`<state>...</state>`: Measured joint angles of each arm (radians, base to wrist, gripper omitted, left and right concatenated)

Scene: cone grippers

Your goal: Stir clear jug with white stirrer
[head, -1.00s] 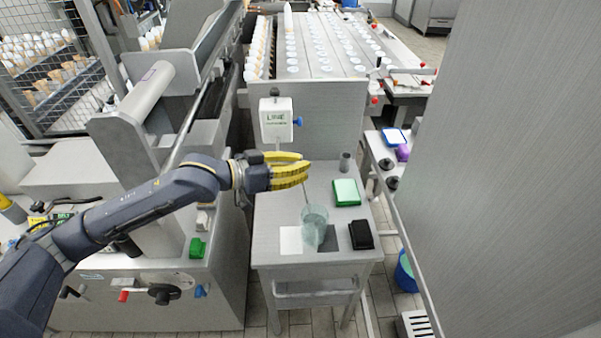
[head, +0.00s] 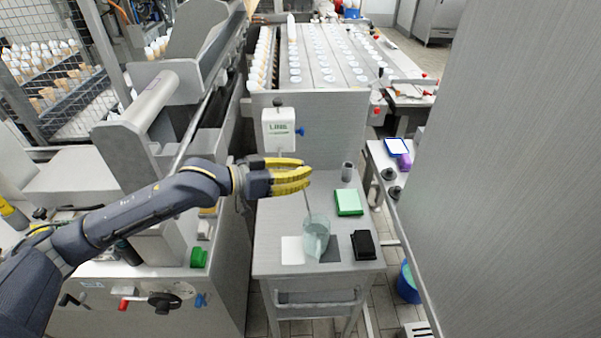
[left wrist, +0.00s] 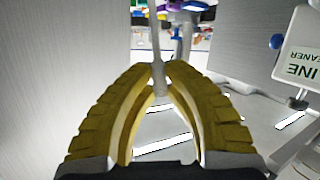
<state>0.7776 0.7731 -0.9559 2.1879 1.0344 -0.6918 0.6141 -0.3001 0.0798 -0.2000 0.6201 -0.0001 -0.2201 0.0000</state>
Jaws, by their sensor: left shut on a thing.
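The clear jug (head: 316,240) stands upright on the small steel table, across a white square and a dark grey square. My left gripper (head: 309,177) has yellow ribbed fingers and is above the jug, slightly to its left. It is shut on the white stirrer (head: 306,200), a thin pale rod that slants down to the jug's rim. How far its lower end reaches into the jug is hard to tell. In the left wrist view the stirrer (left wrist: 156,45) shows between the fingertips (left wrist: 159,78). My right gripper is not in view.
On the table (head: 281,219) are a green box (head: 348,202), a black block (head: 363,244) and a grey cup (head: 347,171). A white labelled box (head: 279,129) hangs behind the gripper. A tall grey panel (head: 520,180) fills the right side.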

